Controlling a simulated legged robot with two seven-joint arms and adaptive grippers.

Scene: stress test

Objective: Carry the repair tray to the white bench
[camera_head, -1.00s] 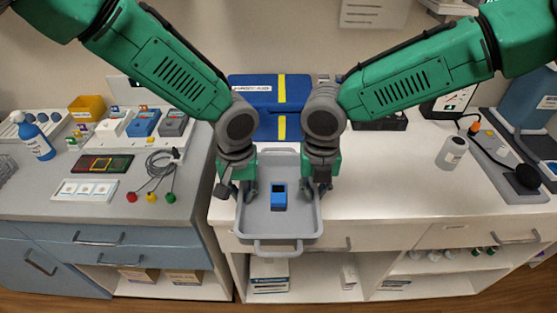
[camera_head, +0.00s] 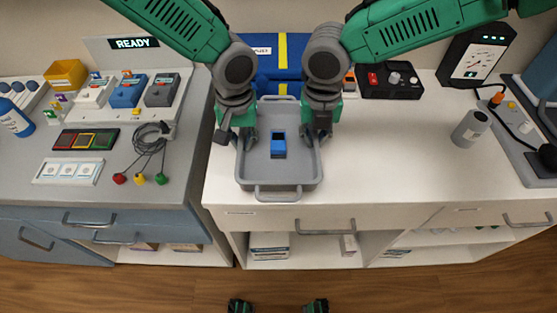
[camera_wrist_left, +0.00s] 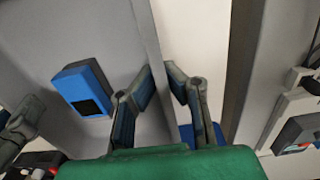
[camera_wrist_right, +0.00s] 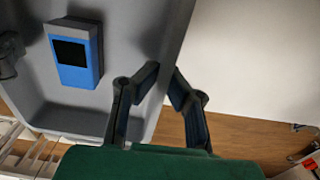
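The grey repair tray (camera_head: 309,172) is over the front part of the white bench (camera_head: 400,170), its front handle close to the bench edge. I cannot tell whether it rests or hangs just above. A blue device with a dark screen (camera_head: 278,146) lies inside it; both wrist views show it too (camera_wrist_left: 78,84) (camera_wrist_right: 76,62). My left gripper (camera_head: 240,140) is at the tray's left wall, and the left wrist view shows its fingers (camera_wrist_left: 161,80) closed around that wall. My right gripper (camera_head: 317,135) is at the right wall, its fingers (camera_wrist_right: 165,80) closed around it.
A blue case with a yellow stripe (camera_head: 283,52) stands behind the tray. A black box with knobs (camera_head: 390,82), a grey cylinder (camera_head: 470,129) and a meter (camera_head: 477,55) are to the right. The grey bench (camera_head: 60,195) at left carries instruments. The white bench right of the tray is clear.

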